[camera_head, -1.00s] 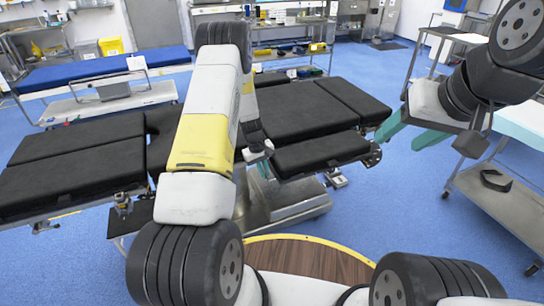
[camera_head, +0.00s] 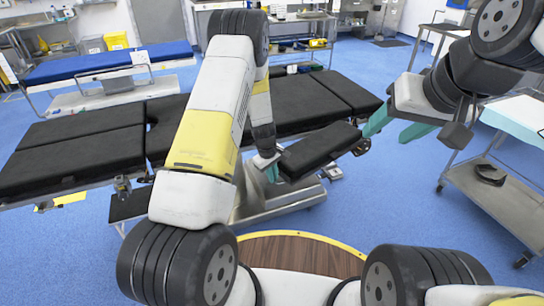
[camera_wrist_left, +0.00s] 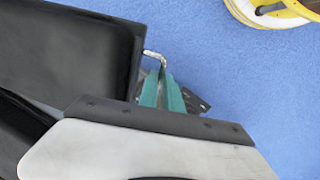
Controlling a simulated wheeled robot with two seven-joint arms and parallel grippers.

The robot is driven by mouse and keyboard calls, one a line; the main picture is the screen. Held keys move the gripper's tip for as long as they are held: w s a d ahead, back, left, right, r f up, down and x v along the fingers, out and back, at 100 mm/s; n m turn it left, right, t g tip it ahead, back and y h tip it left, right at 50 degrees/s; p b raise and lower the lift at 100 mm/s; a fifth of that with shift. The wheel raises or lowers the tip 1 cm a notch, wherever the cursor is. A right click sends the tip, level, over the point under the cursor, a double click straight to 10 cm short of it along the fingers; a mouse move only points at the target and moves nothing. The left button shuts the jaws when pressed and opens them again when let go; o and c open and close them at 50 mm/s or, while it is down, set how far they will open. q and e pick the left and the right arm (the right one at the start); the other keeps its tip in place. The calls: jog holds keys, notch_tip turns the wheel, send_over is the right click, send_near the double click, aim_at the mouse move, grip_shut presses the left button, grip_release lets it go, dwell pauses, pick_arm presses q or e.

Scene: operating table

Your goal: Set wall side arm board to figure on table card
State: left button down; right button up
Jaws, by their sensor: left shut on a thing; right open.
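The black padded arm board (camera_head: 320,150) angles out from the near side of the black operating table (camera_head: 75,165), its near-left end toward me. My left gripper (camera_head: 272,172) is at that end. In the left wrist view, its teal fingers (camera_wrist_left: 164,92) are shut on a bent metal handle (camera_wrist_left: 155,56) beside the black pad (camera_wrist_left: 70,50). My right gripper (camera_head: 395,128) is open and empty, right of the board's far end. A white card (camera_head: 139,59) stands by the blue-topped table (camera_head: 105,68) at the back; its figure is too small to read.
A steel trolley (camera_head: 500,200) stands at the right. The operating table's metal base (camera_head: 285,205) is below the arm board. Blue floor (camera_head: 400,215) is free between the base and trolley.

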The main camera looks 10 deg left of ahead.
pick_arm(q)
jog(key=s+d+n, duration=0.2)
jog(key=s+d, duration=0.3)
jog(key=d, duration=0.4)
jog(key=shift+s+n, duration=0.3)
jog(key=shift+s, duration=0.05)
jog(key=c, duration=1.5)
grip_release()
jog(key=r, duration=0.5)
jog(key=s+r, duration=0.1)
jog(key=r, duration=0.1)
jog(key=shift+s+a+r, duration=0.1)
jog(key=shift+a+r, duration=0.25)
